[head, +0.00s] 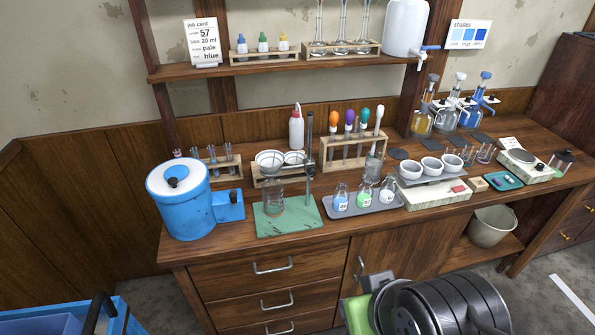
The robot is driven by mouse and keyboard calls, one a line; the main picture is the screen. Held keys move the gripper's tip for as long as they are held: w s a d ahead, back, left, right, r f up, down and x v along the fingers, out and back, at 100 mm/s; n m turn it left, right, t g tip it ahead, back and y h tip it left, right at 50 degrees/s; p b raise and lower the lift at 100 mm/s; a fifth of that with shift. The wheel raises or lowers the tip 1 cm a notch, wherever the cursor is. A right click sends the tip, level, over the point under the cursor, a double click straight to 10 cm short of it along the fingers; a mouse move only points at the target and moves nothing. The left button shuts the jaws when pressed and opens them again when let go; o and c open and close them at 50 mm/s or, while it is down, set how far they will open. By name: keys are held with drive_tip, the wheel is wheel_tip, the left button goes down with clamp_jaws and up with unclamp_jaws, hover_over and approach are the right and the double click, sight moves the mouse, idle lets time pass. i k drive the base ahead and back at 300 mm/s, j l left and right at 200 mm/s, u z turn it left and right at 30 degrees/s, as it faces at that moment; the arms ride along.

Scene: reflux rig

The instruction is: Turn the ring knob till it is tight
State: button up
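A retort stand has a green base (296,222) and an upright dark rod (310,140), left of the middle of the bench. The end of my arm (378,283), grey and green, is low in front of the drawers, well apart from the stand. Its fingers are not clear and no held thing shows.
A blue drum (181,200) stands left of the stand. A tray (387,204) with small bottles lies to its right. A rack of colour-topped droppers (352,148) stands behind. A shelf (270,68) overhangs the back. A narrow front strip of bench is clear.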

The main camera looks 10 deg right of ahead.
sight(311, 170)
drive_tip(key=j+u, duration=0.5)
drive_tip(key=u, duration=0.2)
drive_tip(key=i+j+u, duration=0.15)
drive_tip(key=u, duration=0.15)
drive_tip(key=j, duration=0.1)
